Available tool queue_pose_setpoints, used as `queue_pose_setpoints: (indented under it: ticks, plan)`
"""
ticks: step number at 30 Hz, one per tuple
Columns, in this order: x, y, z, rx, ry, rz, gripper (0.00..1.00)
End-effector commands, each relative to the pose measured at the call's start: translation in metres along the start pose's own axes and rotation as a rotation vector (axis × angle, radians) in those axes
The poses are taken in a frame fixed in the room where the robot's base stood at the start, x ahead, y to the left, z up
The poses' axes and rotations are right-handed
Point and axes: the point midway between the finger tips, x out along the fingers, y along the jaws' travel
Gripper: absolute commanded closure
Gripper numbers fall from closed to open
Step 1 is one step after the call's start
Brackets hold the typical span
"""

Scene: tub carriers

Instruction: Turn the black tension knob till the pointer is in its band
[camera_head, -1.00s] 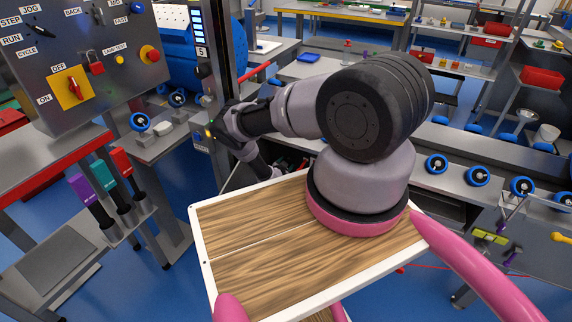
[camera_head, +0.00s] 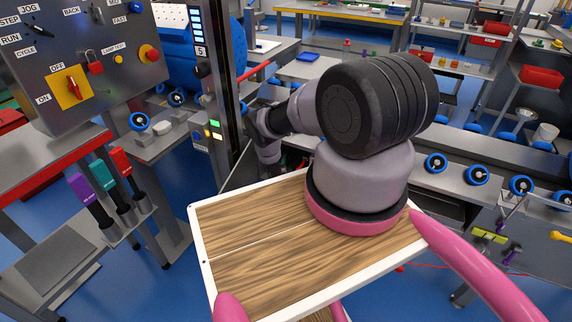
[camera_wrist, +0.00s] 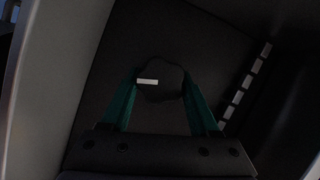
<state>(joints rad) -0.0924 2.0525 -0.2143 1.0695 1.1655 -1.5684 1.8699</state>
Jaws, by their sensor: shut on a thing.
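The black tension knob (camera_wrist: 163,92) is in the middle of the dim wrist view, a lobed shape with a short white mark lying nearly level on its left half. My gripper (camera_wrist: 161,78) has its two green fingers closed on the knob from left and right. In the head view my arm reaches down toward the machine post, and its own links hide the gripper and the knob. I cannot make out a pointer or its band in either view.
A dark post (camera_head: 213,85) with lit strips and a "5" label stands beside my arm. A grey control panel (camera_head: 85,55) with switches is at the left. Several blue-wheeled parts line the bench at the right.

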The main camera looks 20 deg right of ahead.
Motion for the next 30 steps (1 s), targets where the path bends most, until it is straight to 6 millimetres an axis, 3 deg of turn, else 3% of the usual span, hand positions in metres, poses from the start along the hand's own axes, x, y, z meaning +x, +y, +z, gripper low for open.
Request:
queue_pose_setpoints:
  ticks: [20, 21, 23, 30]
  plan:
    - [-0.0010, 0.0010, 0.0011, 0.060, -0.003, -0.025, 0.94]
    - [-0.0010, 0.0010, 0.0011, 0.059, -0.003, -0.024, 0.31]
    - [-0.0009, 0.0010, 0.0011, 0.059, -0.003, -0.024, 0.08]
    - [-0.0004, 0.0007, 0.0005, 0.060, -0.001, -0.025, 0.08]
